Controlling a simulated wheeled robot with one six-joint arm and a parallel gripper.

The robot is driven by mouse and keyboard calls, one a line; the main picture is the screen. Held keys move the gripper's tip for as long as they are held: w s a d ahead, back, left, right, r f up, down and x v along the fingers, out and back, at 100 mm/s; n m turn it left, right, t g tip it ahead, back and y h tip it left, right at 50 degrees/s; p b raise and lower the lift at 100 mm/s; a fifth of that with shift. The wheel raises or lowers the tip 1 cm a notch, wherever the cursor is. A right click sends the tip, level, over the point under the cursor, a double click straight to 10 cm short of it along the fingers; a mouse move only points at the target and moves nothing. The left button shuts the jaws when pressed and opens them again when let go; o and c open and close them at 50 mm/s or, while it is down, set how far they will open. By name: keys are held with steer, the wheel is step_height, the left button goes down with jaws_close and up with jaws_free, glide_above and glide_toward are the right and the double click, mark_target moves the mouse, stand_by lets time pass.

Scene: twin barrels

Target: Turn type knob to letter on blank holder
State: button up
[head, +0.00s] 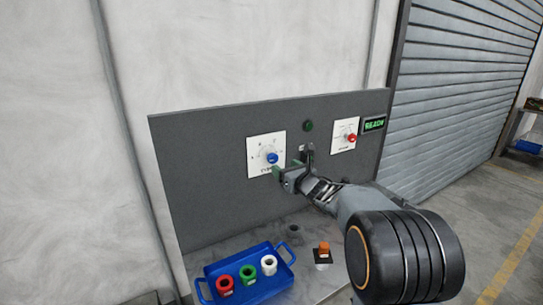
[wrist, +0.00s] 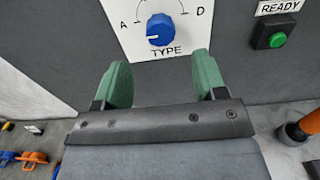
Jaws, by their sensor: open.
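The blue type knob (head: 272,158) sits on a white dial plate (head: 253,152) on the grey panel. In the wrist view the knob (wrist: 160,29) has a white mark on its left side, pointing left and slightly down; A shows at the left and D at the right, with the dial top cut off. My gripper (wrist: 163,80) is open and empty, its green fingers apart below the knob and not around it. In the head view my gripper (head: 288,171) is close to the plate's lower right. An orange part on a black square base (head: 323,255), possibly the blank holder, shows no readable letter.
A blue tray (head: 246,275) holds red, green and white spools below. A green button (wrist: 277,40) sits right of the dial.

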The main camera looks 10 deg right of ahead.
mark_target(274, 160)
steer(key=p+x, duration=0.3)
steer(key=x, duration=0.6)
steer(key=shift+w, duration=0.25)
steer(key=c, duration=0.9)
steer(key=shift+f, duration=0.1)
